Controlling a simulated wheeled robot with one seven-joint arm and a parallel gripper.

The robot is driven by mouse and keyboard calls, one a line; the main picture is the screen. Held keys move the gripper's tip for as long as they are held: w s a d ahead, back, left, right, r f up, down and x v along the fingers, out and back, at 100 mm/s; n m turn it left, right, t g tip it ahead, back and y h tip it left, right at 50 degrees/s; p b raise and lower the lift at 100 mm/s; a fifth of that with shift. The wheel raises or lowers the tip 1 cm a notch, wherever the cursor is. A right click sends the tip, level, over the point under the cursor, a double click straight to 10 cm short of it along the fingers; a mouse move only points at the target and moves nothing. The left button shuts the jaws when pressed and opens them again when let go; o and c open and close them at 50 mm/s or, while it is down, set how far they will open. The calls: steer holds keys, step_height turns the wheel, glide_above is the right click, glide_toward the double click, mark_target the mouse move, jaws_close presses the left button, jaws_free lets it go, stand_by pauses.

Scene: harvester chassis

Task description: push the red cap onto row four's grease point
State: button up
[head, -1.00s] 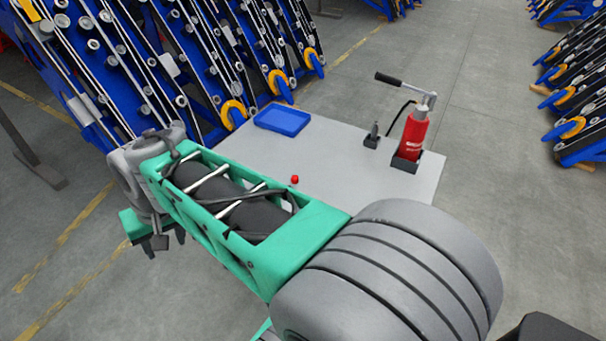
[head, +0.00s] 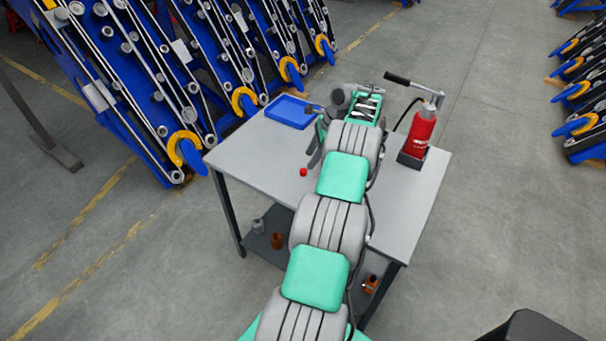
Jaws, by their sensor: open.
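The small red cap (head: 303,172) sits on the grey table top, left of my arm. My gripper (head: 314,154) is over the table, just above and right of the cap in the picture. It is small and partly hidden by my arm, but its jaws are open and it appears empty. Whether it touches the table is unclear. The blue row units (head: 170,75) with orange-yellow wheels stand at the upper left. I cannot tell which one is row four, and no grease point can be made out.
A blue tray (head: 290,112) lies at the table's back left. A red grease pump (head: 421,135) with a lever stands in a dark holder at the right. The table (head: 250,155) has a lower shelf with small items. Bare floor lies left; more row units (head: 585,100) stand right.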

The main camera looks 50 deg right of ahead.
mark_target(303, 170)
steer(key=x, duration=0.5)
steer(key=shift+a+f+b, duration=0.2)
steer(key=shift+a+b, duration=0.2)
jaws_close()
